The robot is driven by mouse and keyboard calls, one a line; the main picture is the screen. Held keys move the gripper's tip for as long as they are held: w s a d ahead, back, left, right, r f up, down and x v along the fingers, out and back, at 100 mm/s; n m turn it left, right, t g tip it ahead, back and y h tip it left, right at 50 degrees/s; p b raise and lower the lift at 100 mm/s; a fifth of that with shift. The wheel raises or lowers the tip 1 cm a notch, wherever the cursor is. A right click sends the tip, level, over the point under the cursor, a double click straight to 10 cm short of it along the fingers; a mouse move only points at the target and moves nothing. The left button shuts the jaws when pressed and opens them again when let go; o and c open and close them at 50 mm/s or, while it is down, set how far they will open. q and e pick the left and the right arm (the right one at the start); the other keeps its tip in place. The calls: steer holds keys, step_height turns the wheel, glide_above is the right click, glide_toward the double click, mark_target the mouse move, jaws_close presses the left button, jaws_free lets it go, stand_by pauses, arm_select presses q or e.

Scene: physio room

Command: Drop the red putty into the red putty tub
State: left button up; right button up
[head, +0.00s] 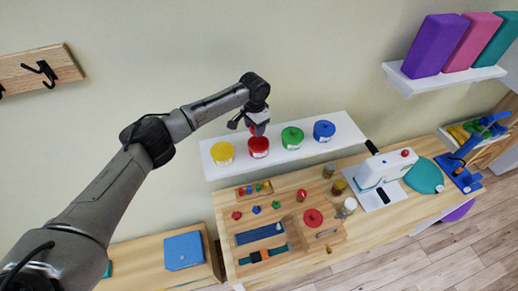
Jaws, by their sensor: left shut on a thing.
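My left gripper (256,124) is above the white shelf (290,157), directly over the red putty tub (258,150), pointing down. It is shut on the red putty (258,130), which shows only as a small red patch below the fingers. I cannot tell whether the putty touches the tub's rim. The red tub stands upright between the yellow tub (222,154) and the green tub (292,138). The blue tub (324,131) stands at the right. My right gripper is not in view.
Below the shelf, a wooden bench (362,225) carries small coloured pieces, a red disc (313,217), jars and a white machine (386,167). A higher shelf (447,78) with coloured blocks is at upper right. Wall hooks (41,73) are at upper left.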

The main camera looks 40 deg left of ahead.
arm_select(q)
steer(key=o, duration=1)
steer(key=shift+r, duration=0.1)
steer(key=shift+r+b, duration=1.8)
steer(key=shift+r, duration=5.05)
steer(key=shift+w, duration=0.1)
